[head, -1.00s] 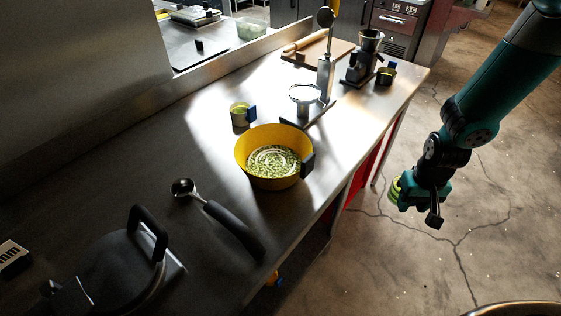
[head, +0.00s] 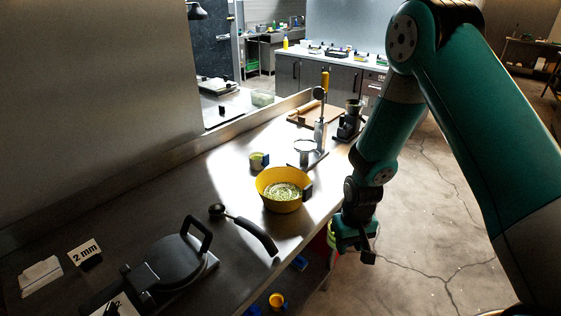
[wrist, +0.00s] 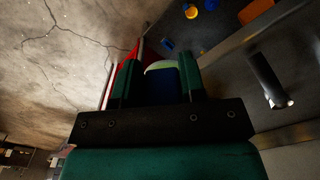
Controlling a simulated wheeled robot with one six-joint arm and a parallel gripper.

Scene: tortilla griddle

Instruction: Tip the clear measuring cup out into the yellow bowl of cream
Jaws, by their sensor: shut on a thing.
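The yellow bowl (head: 271,204) stands on the steel counter, with pale, green-flecked contents and a dark handle on its right. My gripper (head: 352,245) hangs off the counter's front edge, right of and lower than the bowl in the picture. It is shut on a small cup (head: 331,236), which looks yellow-green and is mostly hidden by the gripper. In the wrist view the cup's blue handle (wrist: 162,88) sits between the fingers, with a pale green rim (wrist: 160,68) beyond. I cannot tell whether its walls are clear or what it holds.
Another small cup with a blue handle (head: 259,160) stands behind the bowl. A dark-handled scoop (head: 250,230) and a black press (head: 180,258) lie to the left. A stand (head: 318,135) and a grinder (head: 350,122) are at the far end. Coloured cups (head: 277,299) lie below the counter.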

